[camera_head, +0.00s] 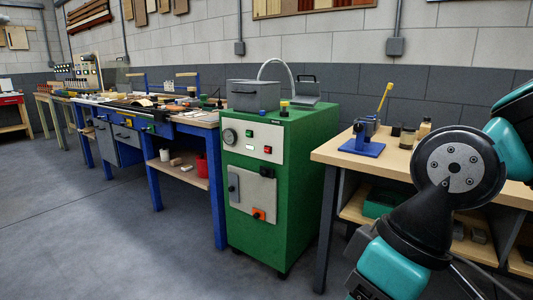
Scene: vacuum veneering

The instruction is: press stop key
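A green machine cabinet (299,185) stands in the middle of the camera_head view. Its pale upper panel (240,148) carries a round gauge (230,137), small green keys or lamps (249,134) and a small red key (267,150) on the right. The red key looks like the stop key, but its label is too small to read. My teal and black arm fills the right side, to the right of the cabinet and apart from it in the picture. The fingers of my gripper do not show.
An orange-red switch (258,214) sits on the lower grey plate (252,192). A grey box (253,95) stands on the cabinet top. A wooden bench (335,150) with a blue stand (362,145) is at right, a blue workbench (157,185) at left. The floor in front is clear.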

